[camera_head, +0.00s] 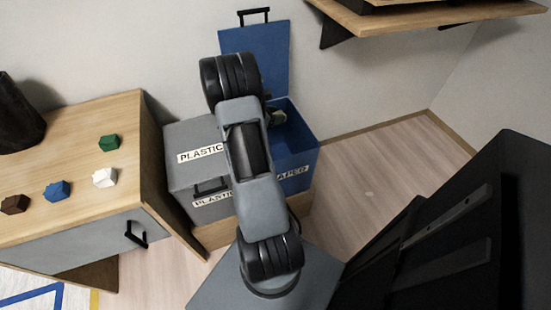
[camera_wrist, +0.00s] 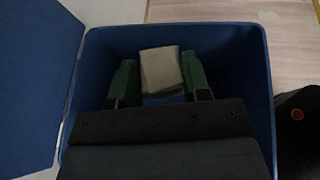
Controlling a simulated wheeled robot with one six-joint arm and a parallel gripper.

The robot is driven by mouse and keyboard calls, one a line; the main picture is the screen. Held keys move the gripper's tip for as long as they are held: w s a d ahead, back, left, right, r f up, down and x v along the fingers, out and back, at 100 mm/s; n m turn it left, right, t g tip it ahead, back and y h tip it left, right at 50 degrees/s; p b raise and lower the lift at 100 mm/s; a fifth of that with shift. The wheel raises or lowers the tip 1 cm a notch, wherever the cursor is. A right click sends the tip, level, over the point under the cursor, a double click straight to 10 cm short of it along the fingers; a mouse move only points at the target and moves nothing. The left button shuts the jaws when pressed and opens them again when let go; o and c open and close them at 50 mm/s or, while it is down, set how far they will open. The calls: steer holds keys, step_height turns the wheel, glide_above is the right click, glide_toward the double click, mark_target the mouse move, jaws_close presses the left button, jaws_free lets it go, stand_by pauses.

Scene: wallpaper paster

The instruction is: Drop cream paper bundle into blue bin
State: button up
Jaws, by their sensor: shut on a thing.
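The cream paper bundle (camera_wrist: 161,70) shows in the wrist view, held between the two green-padded fingers of my gripper (camera_wrist: 160,82). My gripper is shut on it. The blue bin (camera_wrist: 262,75) surrounds the bundle in the wrist view, and its lid (camera_wrist: 35,80) stands open at the left. In the head view the blue bin (camera_head: 298,158) stands behind my arm with its lid (camera_head: 262,55) raised against the wall. My gripper (camera_head: 277,117) is at the bin's opening there, mostly hidden by my arm. The bundle cannot be made out in the head view.
A grey bin labelled PLASTIC (camera_head: 190,150) stands left of the blue bin. A wooden table (camera_head: 90,190) at the left carries several small coloured bundles, including green (camera_head: 109,143) and white (camera_head: 104,178). A wooden shelf (camera_head: 430,18) is at upper right. Floor right of the bins is clear.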

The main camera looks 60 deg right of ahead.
steer(key=o, duration=1)
steer(key=shift+c, duration=0.2)
steer(key=p+v, duration=0.2)
steer(key=v, duration=1.1)
steer(key=shift+w+a+r, duration=0.15)
steer(key=shift+a+r, duration=0.05)
steer(key=shift+a, duration=0.1)
